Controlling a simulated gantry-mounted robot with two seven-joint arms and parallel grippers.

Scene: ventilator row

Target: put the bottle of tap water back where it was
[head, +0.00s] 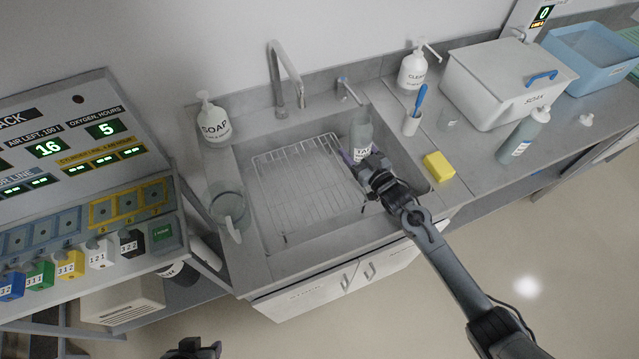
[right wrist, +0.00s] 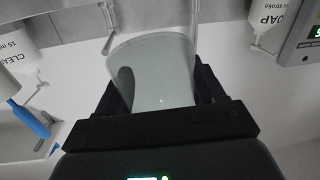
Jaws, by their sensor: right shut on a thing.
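The tap water bottle (head: 362,130), a translucent grey bottle with a partly hidden label, stands roughly upright over the right part of the sink (head: 405,165), in front of the small side tap (head: 347,88). My right gripper (head: 362,165) is shut on it. In the right wrist view the bottle (right wrist: 160,72) fills the space between the dark fingers (right wrist: 160,95). Its base is hidden, so I cannot tell whether it touches anything. My left gripper (head: 192,348) is only partly in view at the bottom edge, and its jaws cannot be made out.
A wire rack (head: 300,180) lies in the sink. A clear jug (head: 226,208) and soap bottle (head: 213,120) stand left. Right are a yellow sponge (head: 438,167), a cup with a blue brush (head: 412,124), a cleaner bottle (head: 413,72), a labelled grey bottle (head: 522,138) and a white box (head: 500,75).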

